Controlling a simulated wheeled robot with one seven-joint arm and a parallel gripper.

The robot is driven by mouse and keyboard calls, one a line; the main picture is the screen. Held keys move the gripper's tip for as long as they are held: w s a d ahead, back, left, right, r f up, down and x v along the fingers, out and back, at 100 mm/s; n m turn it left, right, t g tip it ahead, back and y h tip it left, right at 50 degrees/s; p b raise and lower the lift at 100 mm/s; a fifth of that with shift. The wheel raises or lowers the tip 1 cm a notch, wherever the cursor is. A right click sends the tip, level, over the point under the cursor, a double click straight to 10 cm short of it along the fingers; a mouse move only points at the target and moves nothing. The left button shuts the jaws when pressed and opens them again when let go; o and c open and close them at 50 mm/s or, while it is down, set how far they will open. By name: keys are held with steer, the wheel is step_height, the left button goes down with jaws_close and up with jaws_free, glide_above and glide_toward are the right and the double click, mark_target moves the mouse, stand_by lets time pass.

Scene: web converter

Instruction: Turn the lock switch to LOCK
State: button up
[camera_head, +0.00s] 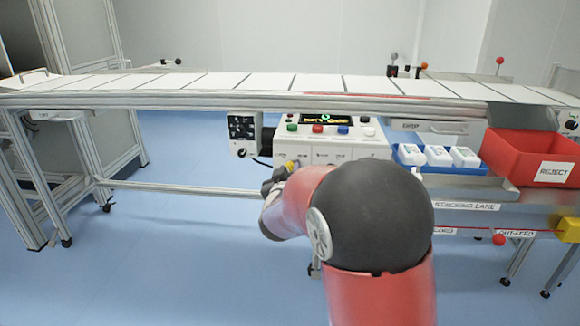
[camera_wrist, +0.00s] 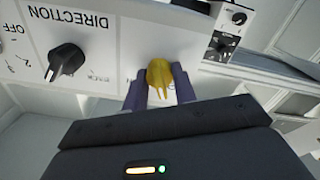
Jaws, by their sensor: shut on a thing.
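The lock switch, a yellow knob (camera_wrist: 160,78), is on the white control panel (camera_wrist: 110,30). My gripper (camera_wrist: 160,90) is at the panel in the wrist view, its two dark fingers on either side of the yellow knob and shut on it. The fingers and knob hide most of the lettering around it, so I cannot read which mark it points at. In the head view my gripper (camera_head: 280,180) is at the lower left of the control box (camera_head: 340,150), partly hidden by my own arm.
A black DIRECTION knob (camera_wrist: 67,60) sits left of the yellow knob. A small box with black dials (camera_head: 242,130) hangs beside the panel. A red REJECT bin (camera_head: 530,145) and a blue tray (camera_head: 410,157) with white containers stand to the right. A conveyor (camera_head: 200,100) runs above.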

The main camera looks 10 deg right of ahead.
steer(key=shift+a+f+n+p, duration=0.1)
steer(key=shift+n+p, duration=0.45)
steer(key=shift+n, duration=1.45)
steer(key=o, duration=1)
steer(key=v, duration=0.7)
steer(key=shift+s+a+b, duration=0.1)
steer(key=shift+s+b, duration=0.25)
